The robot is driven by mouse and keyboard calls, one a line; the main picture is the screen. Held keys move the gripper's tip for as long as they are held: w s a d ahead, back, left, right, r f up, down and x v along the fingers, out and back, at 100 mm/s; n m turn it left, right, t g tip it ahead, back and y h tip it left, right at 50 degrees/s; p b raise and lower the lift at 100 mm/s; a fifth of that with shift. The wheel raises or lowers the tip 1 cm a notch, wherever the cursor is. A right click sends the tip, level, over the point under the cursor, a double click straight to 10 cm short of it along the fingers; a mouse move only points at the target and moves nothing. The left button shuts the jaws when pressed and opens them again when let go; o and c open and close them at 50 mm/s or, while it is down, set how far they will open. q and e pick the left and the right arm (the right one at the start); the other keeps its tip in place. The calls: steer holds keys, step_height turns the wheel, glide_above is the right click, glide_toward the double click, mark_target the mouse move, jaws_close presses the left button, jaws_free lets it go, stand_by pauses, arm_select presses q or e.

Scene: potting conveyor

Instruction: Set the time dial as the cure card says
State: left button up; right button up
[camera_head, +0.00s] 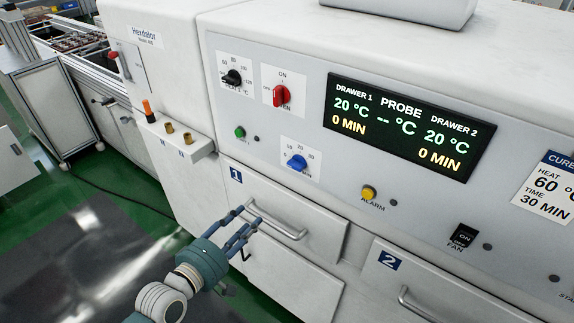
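The time dial (297,162) is a blue knob on a white plate marked 0, 10, 20 and 30. Its exact pointer setting is too small to read. The cure card (545,190) at the right edge is partly cut off; it reads heat 60 °C and time 30 min. My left gripper (249,216) is open, its fingers apart at the left end of the drawer 1 handle (285,227), below the dial. I cannot tell whether it touches the handle. It is clear of the dial. My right gripper is out of view.
The display (400,127) shows 20 °C and 0 MIN for both drawers. A black heat knob (233,77), red oven switch (281,96), yellow alarm button (369,192) and fan switch (463,237) share the panel. A small shelf with pegs (180,145) juts out left.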

mark_target(293, 166)
arm_select(q)
steer(key=s+d+r+h, duration=0.2)
steer(key=d+r, duration=0.1)
steer(key=r, duration=0.4)
steer(key=s+d+r+h, duration=0.1)
steer(key=d+r, duration=0.2)
steer(key=r, duration=0.4)
steer(key=shift+n+t, duration=0.4)
steer(key=p+x, duration=0.1)
steer(key=x, duration=0.5)
steer(key=p+x, duration=0.1)
steer(key=x, duration=0.2)
steer(key=shift+w+a+f+p, duration=0.2)
steer(key=shift+w+f+p, duration=0.05)
steer(key=shift+f+p, duration=0.1)
steer(key=shift+w+d, duration=0.25)
steer(key=shift+w, duration=0.15)
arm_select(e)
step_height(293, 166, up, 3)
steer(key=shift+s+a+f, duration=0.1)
arm_select(q)
steer(key=c, duration=0.9)
jaws_close()
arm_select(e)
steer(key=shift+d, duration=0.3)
